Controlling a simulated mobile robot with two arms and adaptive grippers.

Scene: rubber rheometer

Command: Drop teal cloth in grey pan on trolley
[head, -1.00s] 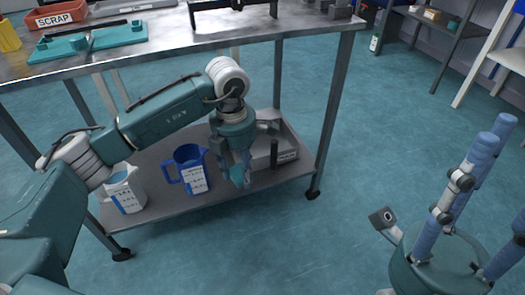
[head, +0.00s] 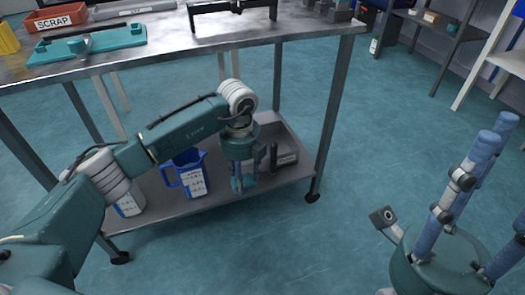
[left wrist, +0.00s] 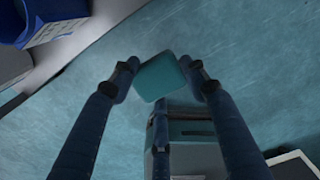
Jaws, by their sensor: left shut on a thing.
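A teal cloth (left wrist: 160,77) is pinched between the fingertips of my left gripper (left wrist: 165,80), as the left wrist view shows. In the head view the left gripper (head: 244,182) points down over the trolley's lower shelf, with a bit of the teal cloth low between its fingers. The grey pan (head: 287,159) stands on that shelf just right of the gripper, partly hidden by it. The cloth appears beside the pan's left end, not clearly over its inside. My right gripper (head: 497,195) points up at the right, its fingers apart and empty.
A blue jug (head: 190,178) stands on the shelf (head: 165,208) left of my gripper; a white jug (head: 128,205) is partly behind my arm.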

